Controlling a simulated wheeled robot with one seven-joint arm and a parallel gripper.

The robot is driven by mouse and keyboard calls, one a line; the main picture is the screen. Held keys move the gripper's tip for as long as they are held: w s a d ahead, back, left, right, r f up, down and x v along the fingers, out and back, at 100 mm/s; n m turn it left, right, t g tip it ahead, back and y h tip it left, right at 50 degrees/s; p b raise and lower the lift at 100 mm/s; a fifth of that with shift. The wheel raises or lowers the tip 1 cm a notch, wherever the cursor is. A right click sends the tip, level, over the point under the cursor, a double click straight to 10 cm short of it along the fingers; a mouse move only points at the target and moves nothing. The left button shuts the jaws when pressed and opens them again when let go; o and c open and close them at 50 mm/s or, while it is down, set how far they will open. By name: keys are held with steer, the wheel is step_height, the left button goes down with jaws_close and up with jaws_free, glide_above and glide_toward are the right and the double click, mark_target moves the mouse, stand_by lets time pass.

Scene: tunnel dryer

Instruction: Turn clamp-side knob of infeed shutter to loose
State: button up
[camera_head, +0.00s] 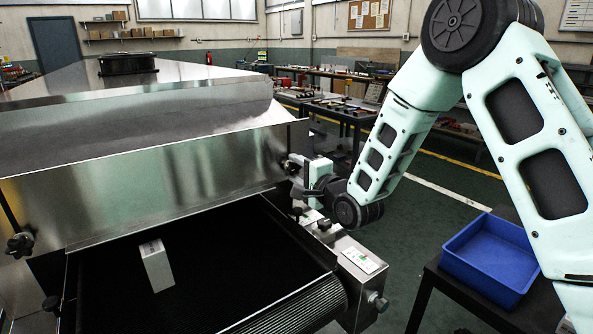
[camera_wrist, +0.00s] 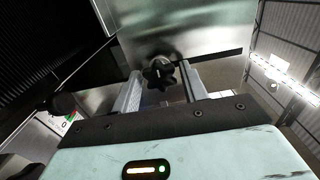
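The infeed shutter is a wide steel plate (camera_head: 150,185) across the dryer's mouth. In the wrist view a black lobed knob (camera_wrist: 158,73) stands on its steel face (camera_wrist: 185,35). My gripper (camera_head: 300,183) is at the shutter's right end in the head view, where arm and gripper mostly hide that knob. In the wrist view the two fingers are apart, one on each side of the knob. I see no clear contact, and cannot tell how deep the knob sits between them. Another black knob (camera_head: 20,245) is at the shutter's left end.
A black conveyor belt (camera_head: 215,270) runs below the shutter with a pale block (camera_head: 156,265) on it. A steel control box (camera_head: 357,272) is at the belt's right side, just below my gripper. A blue bin (camera_head: 490,250) stands on a dark table at right.

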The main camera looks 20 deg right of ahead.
steer(key=c, duration=0.5)
steer(key=shift+f+n+b, duration=0.1)
steer(key=shift+n+b, duration=0.2)
steer(key=shift+b, duration=0.05)
steer(key=n+b, duration=0.4)
steer(key=shift+f+n, duration=0.15)
steer(key=shift+n, duration=0.15)
steer(key=n+b, duration=0.5)
steer(key=n, duration=0.1)
steer(key=n+b, duration=0.3)
steer(key=n, duration=0.1)
steer(key=n+b, duration=0.3)
steer(key=shift+n, duration=0.3)
steer(key=n+b, duration=0.4)
steer(key=n, duration=0.1)
steer(key=shift+n, duration=0.4)
